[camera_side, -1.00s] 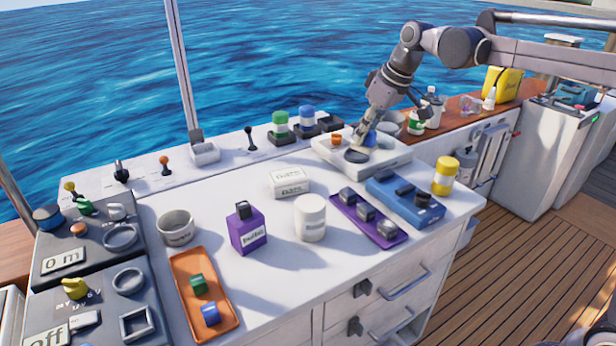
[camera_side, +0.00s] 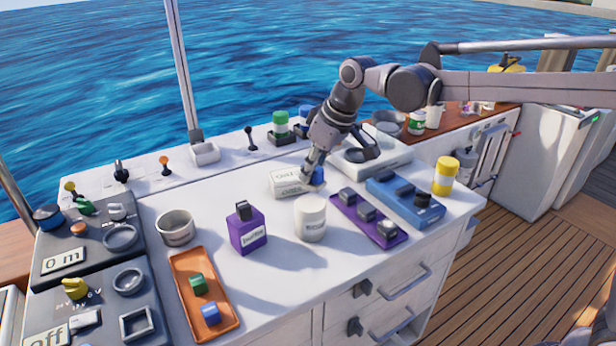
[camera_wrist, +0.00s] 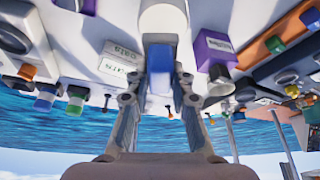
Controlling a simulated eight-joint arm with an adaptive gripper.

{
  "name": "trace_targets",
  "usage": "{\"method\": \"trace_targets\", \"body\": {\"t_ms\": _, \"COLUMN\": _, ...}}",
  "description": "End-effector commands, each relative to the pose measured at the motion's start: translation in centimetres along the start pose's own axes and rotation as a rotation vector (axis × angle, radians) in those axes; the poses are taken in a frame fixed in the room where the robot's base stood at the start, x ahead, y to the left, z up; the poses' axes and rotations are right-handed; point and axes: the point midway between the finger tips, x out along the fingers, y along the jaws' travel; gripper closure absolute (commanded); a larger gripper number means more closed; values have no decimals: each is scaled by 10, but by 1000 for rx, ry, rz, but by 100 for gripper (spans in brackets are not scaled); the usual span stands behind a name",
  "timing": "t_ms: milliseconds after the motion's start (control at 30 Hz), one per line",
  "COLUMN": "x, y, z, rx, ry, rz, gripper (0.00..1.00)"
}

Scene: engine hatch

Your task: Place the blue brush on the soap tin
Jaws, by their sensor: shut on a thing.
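My gripper (camera_side: 312,178) is shut on the blue brush (camera_side: 318,174), low over the counter. In the wrist view the blue brush (camera_wrist: 160,82) sits between the fingers of my gripper (camera_wrist: 160,72). A white box-shaped tin (camera_side: 289,183) with dark print is just left of the brush in the side view, and it also shows in the wrist view (camera_wrist: 120,62). I take it for the soap tin, but its print is too blurred to be sure. Whether the brush touches it or hangs beside it cannot be told. My fingers hide part of the brush.
A white round jar (camera_side: 310,218) stands close in front of the brush. A purple bottle (camera_side: 247,232) and a grey cup (camera_side: 176,228) are to the left. Counter left of the tin is clear.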

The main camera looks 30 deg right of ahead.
Motion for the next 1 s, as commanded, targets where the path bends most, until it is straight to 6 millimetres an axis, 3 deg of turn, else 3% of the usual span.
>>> {"method": "trace_targets", "body": {"t_ms": 400, "x": 38, "y": -3, "z": 13, "rx": 0, "ry": 0, "rz": 0, "gripper": 100}}
{"method": "trace_targets", "body": {"t_ms": 867, "x": 44, "y": -3, "z": 15, "rx": 0, "ry": 0, "rz": 0, "gripper": 100}}
{"method": "trace_targets", "body": {"t_ms": 900, "x": 43, "y": -3, "z": 15, "rx": 0, "ry": 0, "rz": 0, "gripper": 67}}
{"method": "trace_targets", "body": {"t_ms": 933, "x": 43, "y": -3, "z": 15, "rx": 0, "ry": 0, "rz": 0, "gripper": 58}}
{"method": "trace_targets", "body": {"t_ms": 1000, "x": 43, "y": -3, "z": 15, "rx": 0, "ry": 0, "rz": 0, "gripper": 55}}
